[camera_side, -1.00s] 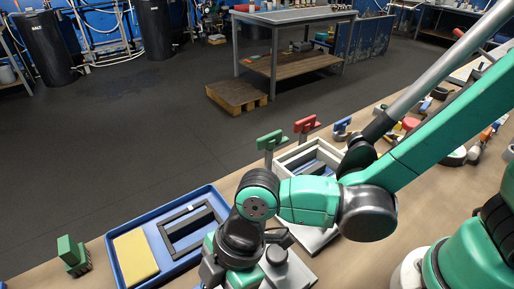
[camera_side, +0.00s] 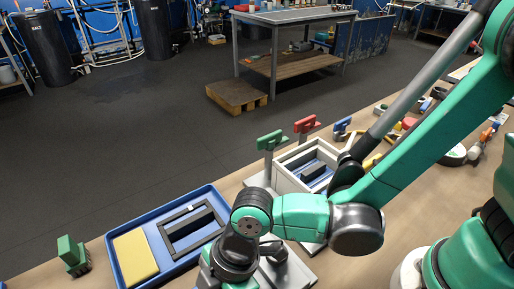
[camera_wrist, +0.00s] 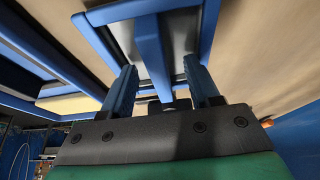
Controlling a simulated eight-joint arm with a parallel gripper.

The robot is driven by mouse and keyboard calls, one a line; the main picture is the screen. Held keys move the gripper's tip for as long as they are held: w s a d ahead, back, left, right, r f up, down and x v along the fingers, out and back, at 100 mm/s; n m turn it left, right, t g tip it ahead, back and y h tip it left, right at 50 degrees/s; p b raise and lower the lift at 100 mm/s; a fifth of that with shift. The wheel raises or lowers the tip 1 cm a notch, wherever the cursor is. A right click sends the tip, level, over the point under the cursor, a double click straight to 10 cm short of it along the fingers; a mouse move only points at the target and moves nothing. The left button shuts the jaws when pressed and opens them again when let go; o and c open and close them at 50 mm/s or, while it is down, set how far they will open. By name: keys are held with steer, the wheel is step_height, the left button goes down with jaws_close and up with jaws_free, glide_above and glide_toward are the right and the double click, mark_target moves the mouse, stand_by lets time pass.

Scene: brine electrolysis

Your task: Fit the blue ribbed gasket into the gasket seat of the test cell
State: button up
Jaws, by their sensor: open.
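In the wrist view my gripper (camera_wrist: 160,68) is open, with one finger on each side of the middle rib of a blue frame, which looks like the blue ribbed gasket (camera_wrist: 152,45). I cannot tell whether the fingers touch the rib; they do not hold it. In the side view my wrist hides the gasket, and my fingertips are below the picture edge. A pale, open box, which looks like the test cell (camera_side: 285,182), stands right of my wrist. Its recess shows blue and a dark bar; my arm hides its right part.
A blue tray (camera_side: 113,262) at the left holds a yellow pad (camera_side: 135,255) and a black frame (camera_side: 163,236). A green clamp (camera_side: 270,141) and a red clamp (camera_side: 307,124) stand behind the cell. A green block (camera_side: 70,252) stands at far left. Several parts crowd the right.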

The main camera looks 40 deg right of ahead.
stand_by(0.3)
jaws_close()
stand_by(0.3)
